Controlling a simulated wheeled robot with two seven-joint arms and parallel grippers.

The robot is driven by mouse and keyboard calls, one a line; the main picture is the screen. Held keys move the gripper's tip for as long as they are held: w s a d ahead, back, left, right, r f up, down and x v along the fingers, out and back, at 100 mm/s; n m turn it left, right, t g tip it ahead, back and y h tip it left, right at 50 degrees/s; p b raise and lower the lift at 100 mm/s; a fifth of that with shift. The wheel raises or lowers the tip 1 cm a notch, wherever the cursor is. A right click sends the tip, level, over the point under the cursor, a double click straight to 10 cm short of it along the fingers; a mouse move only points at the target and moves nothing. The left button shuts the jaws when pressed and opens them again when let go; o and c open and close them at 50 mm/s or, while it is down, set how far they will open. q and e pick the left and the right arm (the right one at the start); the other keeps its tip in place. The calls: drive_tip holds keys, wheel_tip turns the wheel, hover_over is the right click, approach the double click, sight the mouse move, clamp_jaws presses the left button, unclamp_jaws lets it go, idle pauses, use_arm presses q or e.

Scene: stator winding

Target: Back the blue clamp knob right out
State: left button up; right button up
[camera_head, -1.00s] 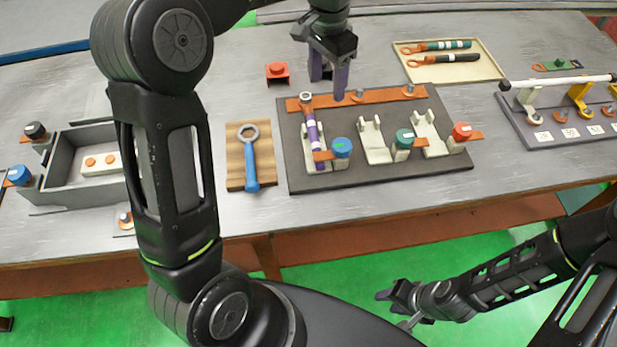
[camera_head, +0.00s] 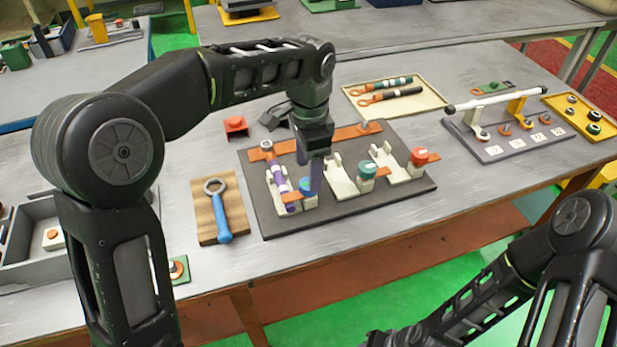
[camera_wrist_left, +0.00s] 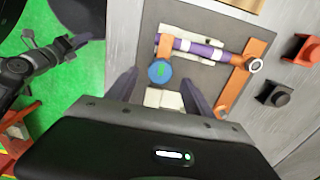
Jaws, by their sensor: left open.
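The blue clamp knob (camera_head: 307,200) sits at the near end of the left cradle on the dark fixture board (camera_head: 350,212). My left gripper (camera_head: 312,178) points down over it and hides part of it in the head view. In the left wrist view the blue knob (camera_wrist_left: 160,71) shows between the two open fingers (camera_wrist_left: 158,84), a little past their tips, with no visible contact. A purple bar with white bands (camera_wrist_left: 205,47) lies beside the knob, under an orange strap. My right gripper (camera_head: 385,339) is cut by the bottom edge; its jaws are unclear.
A teal knob (camera_head: 367,171) and a red knob (camera_head: 419,156) stand to the right on the board. A blue-handled wrench (camera_head: 222,222) lies on a wooden block to the left. A red block (camera_head: 235,124) sits behind. A cream tray (camera_head: 425,97) holds two banded tools.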

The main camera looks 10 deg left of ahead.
sight(300, 191)
use_arm(q)
drive_tip(key=shift+f, duration=1.9)
clamp_jaws()
